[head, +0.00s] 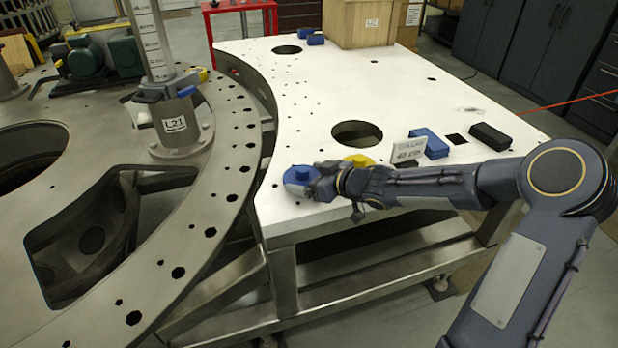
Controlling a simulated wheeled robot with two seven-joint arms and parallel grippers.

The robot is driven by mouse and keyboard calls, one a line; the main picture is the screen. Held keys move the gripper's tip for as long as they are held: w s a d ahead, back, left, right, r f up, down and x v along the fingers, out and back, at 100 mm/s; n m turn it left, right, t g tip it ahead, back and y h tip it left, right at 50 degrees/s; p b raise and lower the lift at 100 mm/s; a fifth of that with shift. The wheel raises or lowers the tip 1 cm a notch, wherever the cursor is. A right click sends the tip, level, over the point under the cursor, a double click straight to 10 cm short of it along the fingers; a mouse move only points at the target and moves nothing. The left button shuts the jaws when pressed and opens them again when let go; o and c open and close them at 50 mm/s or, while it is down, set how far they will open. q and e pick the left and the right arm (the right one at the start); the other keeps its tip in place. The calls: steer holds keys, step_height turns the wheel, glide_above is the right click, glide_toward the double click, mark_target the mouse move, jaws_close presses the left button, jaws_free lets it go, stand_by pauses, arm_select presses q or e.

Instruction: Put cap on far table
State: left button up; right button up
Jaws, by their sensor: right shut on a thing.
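A round blue cap (298,176) with a knob on top is at the front left corner of the white table (300,110). My right gripper (318,183) reaches in from the right and is shut on the cap. Its fingers are small and partly hidden by the wrist. I cannot tell whether the cap touches the table top. A similar yellow cap (357,160) lies just behind my right wrist, partly hidden. My left gripper is not in view.
A sign (409,150), a blue block (431,143) and a black block (490,136) are near the right edge. A wooden crate (360,22) stands at the back. The white top has round holes. A metal turret plate (225,165) curves along the left; a red table (240,6) is behind.

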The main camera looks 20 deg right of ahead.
steer(key=o, duration=0.9)
steer(key=shift+r, duration=0.15)
steer(key=s+d+r+m+h+p, duration=0.1)
steer(key=s+d+r+m+h, duration=0.1)
steer(key=s+d+r+h, duration=0.3)
steer(key=s+d+r+m+g+h+p, duration=0.1)
steer(key=s+d+m+p, duration=0.15)
steer(key=s, duration=0.45)
steer(key=s+d+r+m+h+p, duration=0.1)
steer(key=s+d+r+m+h, duration=0.15)
steer(key=s+d, duration=0.3)
steer(key=s+a+g+y, duration=0.1)
steer(key=s+a, duration=0.2)
steer(key=s, duration=0.3)
steer(key=s+a+f+m+g+y, duration=0.1)
steer(key=s+a+g+y, duration=0.1)
steer(key=s+a, duration=0.2)
steer(key=s+a+f+g+y, duration=0.1)
steer(key=s+a+y, duration=0.1)
steer(key=s+a, duration=0.2)
steer(key=shift+s+g, duration=0.4)
steer(key=shift+s, duration=1.4)
